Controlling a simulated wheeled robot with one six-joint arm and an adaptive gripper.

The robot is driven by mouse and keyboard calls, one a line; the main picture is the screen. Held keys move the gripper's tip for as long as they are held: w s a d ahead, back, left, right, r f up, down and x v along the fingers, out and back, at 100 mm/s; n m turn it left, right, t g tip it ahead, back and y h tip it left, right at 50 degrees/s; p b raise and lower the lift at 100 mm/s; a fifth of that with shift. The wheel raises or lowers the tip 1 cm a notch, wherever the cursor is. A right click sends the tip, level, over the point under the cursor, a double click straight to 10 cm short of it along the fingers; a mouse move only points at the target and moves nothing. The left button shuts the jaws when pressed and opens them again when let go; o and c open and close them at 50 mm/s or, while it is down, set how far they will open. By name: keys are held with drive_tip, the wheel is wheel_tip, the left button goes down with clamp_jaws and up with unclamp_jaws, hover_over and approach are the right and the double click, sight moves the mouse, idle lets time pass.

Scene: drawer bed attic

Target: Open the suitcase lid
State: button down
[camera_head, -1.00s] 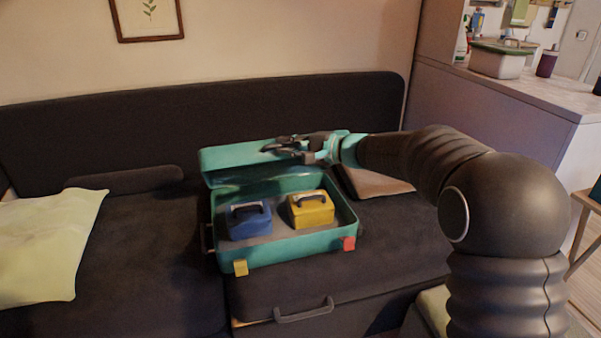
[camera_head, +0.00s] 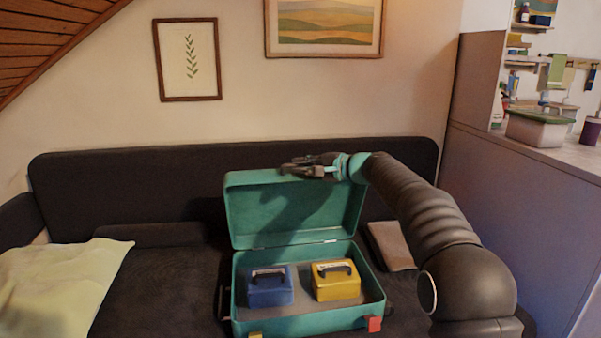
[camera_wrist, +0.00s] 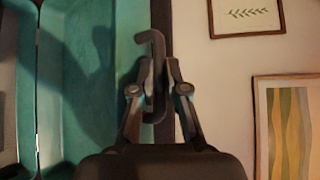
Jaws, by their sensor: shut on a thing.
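The teal suitcase (camera_head: 300,318) lies on the dark sofa, its lid (camera_head: 285,222) standing nearly upright at the back. The lid's inside also shows at the left of the wrist view (camera_wrist: 88,60). My gripper (camera_head: 308,165) is at the lid's top edge, right of its middle. In the wrist view my gripper (camera_wrist: 160,75) is shut on a dark hook-shaped piece (camera_wrist: 157,45), which overlaps the lid's edge; I cannot tell whether it touches. A blue case (camera_head: 270,290) and a yellow case (camera_head: 335,284) sit inside the base. A red latch (camera_head: 374,324) is at the front right.
The sofa backrest (camera_head: 120,180) runs behind the lid, below two framed pictures (camera_head: 187,60). A pale pillow (camera_head: 55,285) lies at left. A brown cushion (camera_head: 391,247) is right of the suitcase, below my arm. A counter with a lidded box (camera_head: 538,128) stands at right.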

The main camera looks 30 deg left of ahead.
drive_tip(key=shift+w+a+r, duration=0.3)
drive_tip(key=shift+r, duration=0.05)
drive_tip(key=c, duration=1.2)
unclamp_jaws()
drive_tip(key=shift+s+a, duration=0.1)
drive_tip(key=shift+s, duration=0.05)
drive_tip(key=shift+d, duration=0.3)
drive_tip(key=v, duration=1.1)
drive_tip(key=shift+d, duration=0.25)
